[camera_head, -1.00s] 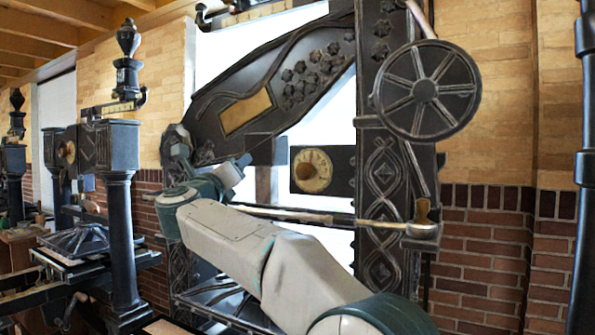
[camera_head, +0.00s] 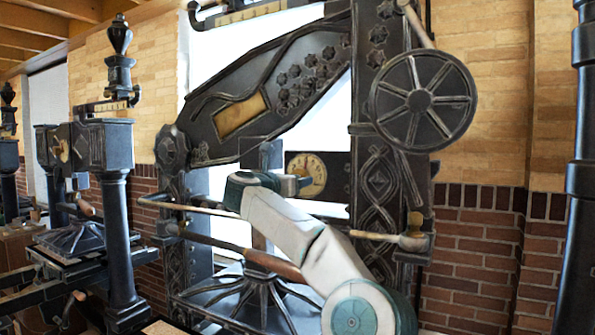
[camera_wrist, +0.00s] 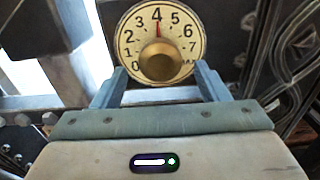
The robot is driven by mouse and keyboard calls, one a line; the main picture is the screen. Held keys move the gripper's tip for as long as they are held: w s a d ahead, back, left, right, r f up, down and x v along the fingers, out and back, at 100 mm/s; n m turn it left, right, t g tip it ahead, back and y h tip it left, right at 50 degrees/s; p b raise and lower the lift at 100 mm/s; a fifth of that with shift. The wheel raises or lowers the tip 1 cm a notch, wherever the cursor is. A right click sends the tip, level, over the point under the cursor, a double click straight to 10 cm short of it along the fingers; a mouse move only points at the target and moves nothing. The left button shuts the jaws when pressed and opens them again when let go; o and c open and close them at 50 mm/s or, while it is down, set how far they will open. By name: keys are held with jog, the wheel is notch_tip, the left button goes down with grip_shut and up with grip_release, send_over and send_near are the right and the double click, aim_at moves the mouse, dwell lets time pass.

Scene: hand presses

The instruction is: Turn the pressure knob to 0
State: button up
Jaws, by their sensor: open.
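The pressure knob is a round brass knob (camera_wrist: 161,62) at the centre of a cream dial (camera_wrist: 130,40) with numbers from 0 up past 7. Its red pointer stands at 4, straight up in the wrist view. The 0 mark is at the dial's lower left. My gripper (camera_wrist: 163,80) is open, its two fingers pointing at the dial, one to each side of the knob's lower part. I cannot tell whether either finger touches it. In the head view the dial (camera_head: 307,174) sits on a dark crossbar, with my gripper (camera_head: 300,185) just in front of its lower left.
A large spoked wheel (camera_head: 421,98) is on the dark press column at the right. A long bar with a brass-topped end (camera_head: 414,236) passes behind my arm. A second press (camera_head: 115,220) stands at the left. A dark pole (camera_head: 573,180) is at the far right.

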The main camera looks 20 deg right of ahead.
jog(key=shift+p+x, duration=0.5)
jog(key=shift+x, duration=0.95)
jog(key=c, duration=1)
